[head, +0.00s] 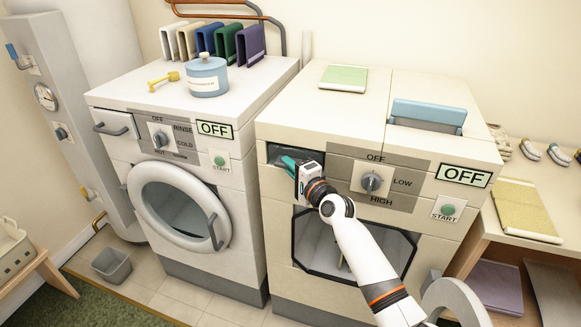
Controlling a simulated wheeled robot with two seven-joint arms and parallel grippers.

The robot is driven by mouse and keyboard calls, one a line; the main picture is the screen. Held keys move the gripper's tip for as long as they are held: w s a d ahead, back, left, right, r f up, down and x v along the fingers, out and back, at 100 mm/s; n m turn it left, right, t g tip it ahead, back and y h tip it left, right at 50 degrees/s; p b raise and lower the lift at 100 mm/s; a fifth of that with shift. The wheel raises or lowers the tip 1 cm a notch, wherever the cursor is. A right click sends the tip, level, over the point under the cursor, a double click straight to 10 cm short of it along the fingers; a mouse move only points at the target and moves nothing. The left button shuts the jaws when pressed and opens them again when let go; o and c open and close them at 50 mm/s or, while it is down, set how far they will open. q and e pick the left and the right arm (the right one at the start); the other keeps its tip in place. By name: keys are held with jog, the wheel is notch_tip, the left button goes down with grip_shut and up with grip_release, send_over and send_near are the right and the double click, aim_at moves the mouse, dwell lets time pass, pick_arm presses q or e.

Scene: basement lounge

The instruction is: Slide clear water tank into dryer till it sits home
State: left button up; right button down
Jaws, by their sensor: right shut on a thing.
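The dryer (300,115) is the right-hand cream machine, with a dial and an OFF display on its front. A slot at the upper left of its front holds what looks like the clear water tank (312,156), a dark see-through strip. My right gripper (290,164) is at this slot, shut on the tank's front, with teal fingertips showing. The gripper hides part of the tank, so I cannot tell how deep it sits. My left gripper is not in view.
A blue-topped piece (428,113) and a green book (344,77) are on top of the dryer. The washer (180,195) stands close on the left. A wooden shelf (480,225) is at right.

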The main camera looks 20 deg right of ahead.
jog(key=shift+w+d, duration=0.2)
jog(key=shift+w, duration=0.1)
jog(key=c, duration=1.4)
grip_release()
jog(key=shift+s, duration=0.1)
jog(key=shift+o, duration=0.2)
